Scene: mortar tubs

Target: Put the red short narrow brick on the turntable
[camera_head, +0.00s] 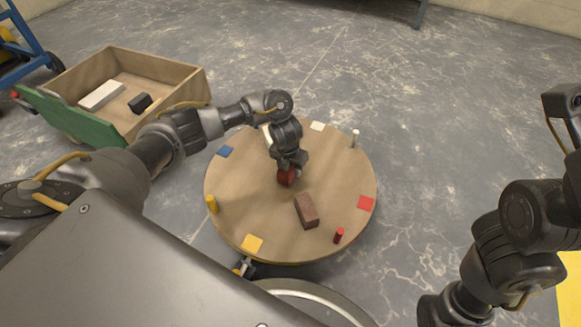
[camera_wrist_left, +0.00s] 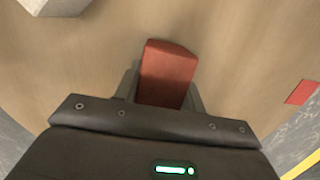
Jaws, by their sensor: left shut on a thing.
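The red short narrow brick (camera_head: 286,177) is between the fingers of my left gripper (camera_head: 288,166), over the middle of the round wooden turntable (camera_head: 335,165). In the left wrist view the red brick (camera_wrist_left: 167,72) sticks out beyond the fingers, which are shut on its sides. I cannot tell whether the brick touches the turntable top. My right arm shows at the right edge of the head view, but its gripper is out of view.
A brown brick (camera_head: 306,211) lies on the turntable, and a pale block (camera_wrist_left: 55,5) is partly visible beside the arm. Coloured patches and small pegs, such as the yellow peg (camera_head: 211,204) and red peg (camera_head: 338,235), ring the edge. A wooden crate (camera_head: 183,82) with bricks stands at left.

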